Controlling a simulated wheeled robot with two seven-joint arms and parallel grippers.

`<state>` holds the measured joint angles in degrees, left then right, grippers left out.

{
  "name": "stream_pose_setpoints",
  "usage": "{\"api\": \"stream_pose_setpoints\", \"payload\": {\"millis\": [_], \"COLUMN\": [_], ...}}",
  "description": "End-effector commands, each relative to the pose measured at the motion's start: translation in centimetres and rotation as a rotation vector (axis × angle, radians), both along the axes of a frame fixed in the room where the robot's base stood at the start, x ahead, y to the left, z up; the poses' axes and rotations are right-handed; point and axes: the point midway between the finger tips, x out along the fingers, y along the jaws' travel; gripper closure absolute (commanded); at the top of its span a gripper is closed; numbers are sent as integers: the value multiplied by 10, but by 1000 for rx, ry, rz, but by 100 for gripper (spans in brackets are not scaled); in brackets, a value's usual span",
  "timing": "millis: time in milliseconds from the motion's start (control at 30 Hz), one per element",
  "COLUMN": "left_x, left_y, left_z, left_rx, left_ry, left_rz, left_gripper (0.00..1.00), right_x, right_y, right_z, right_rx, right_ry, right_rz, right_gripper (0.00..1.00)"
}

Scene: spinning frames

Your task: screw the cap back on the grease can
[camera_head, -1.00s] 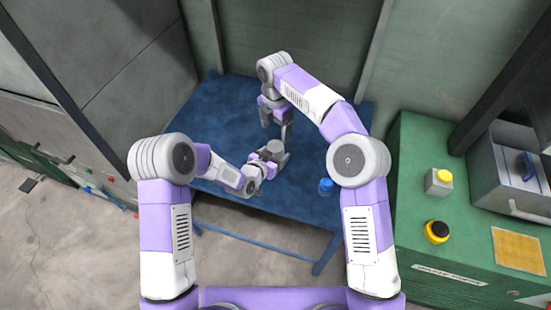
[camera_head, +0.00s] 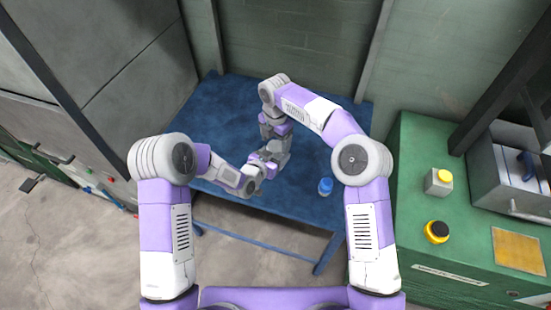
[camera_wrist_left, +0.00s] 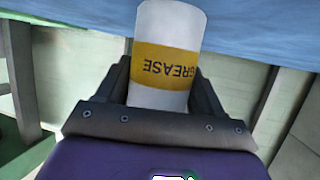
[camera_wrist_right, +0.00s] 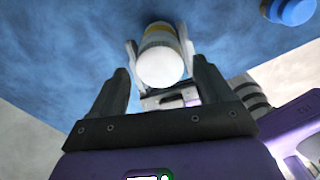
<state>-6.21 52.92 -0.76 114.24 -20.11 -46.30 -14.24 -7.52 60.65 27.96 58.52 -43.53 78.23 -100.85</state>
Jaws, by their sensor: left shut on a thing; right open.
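The grease can (camera_wrist_left: 165,62) is white with a yellow band reading GREASE, upside down in the left wrist view. My left gripper (camera_wrist_left: 161,85) is shut on its sides. In the right wrist view the can (camera_wrist_right: 163,66) shows a plain pale round end facing my right gripper (camera_wrist_right: 158,82), whose fingers are open and empty, short of that end. I cannot tell whether this pale end is the cap. In the head view my right gripper (camera_head: 273,150) is directly above my left gripper (camera_head: 264,168), and the can is mostly hidden.
A blue round object (camera_head: 325,187) stands on the blue table (camera_head: 225,110), right of the grippers; it also shows in the right wrist view (camera_wrist_right: 290,10). A green cabinet (camera_head: 415,215) with yellow-topped buttons stands at the right. The table's left part is clear.

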Motion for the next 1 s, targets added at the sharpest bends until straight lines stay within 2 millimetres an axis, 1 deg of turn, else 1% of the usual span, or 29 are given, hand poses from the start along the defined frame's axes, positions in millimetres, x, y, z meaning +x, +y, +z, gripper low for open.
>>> {"api": "stream_pose_setpoints", "payload": {"millis": [33, 133, 467, 567, 833, 867, 933, 1000], "left_x": [0, 0, 0, 0, 0, 0, 0, 0], "left_y": [0, 0, 0, 0, 0, 0, 0, 0], "left_z": [0, 0, 0, 0, 0, 0, 0, 0], "left_rx": [0, 0, 0, -1, -1, -1, -1, 0], "left_ry": [0, 0, 0, -1, -1, -1, -1, -1], "left_rz": [0, 0, 0, 0, 0, 0, 0, 1], "left_gripper": [100, 100, 100, 100, 100, 100, 100, 100], "right_x": [-1, 0, 0, 0, 0, 0, 0, 0], "right_y": [0, 0, 0, 0, 0, 0, 0, 0], "right_z": [-6, -13, -15, -15, -15, -15, -15, -15], "right_rx": [0, 1, 1, 1, 1, 1, 1, -1], "right_ry": [3, 2, 1, 1, 1, 1, 1, 1], "right_rz": [0, -1, -1, -1, -1, -1, -8, -53], "right_gripper": [21, 21, 21, 35, 76, 80, 80, 80]}}
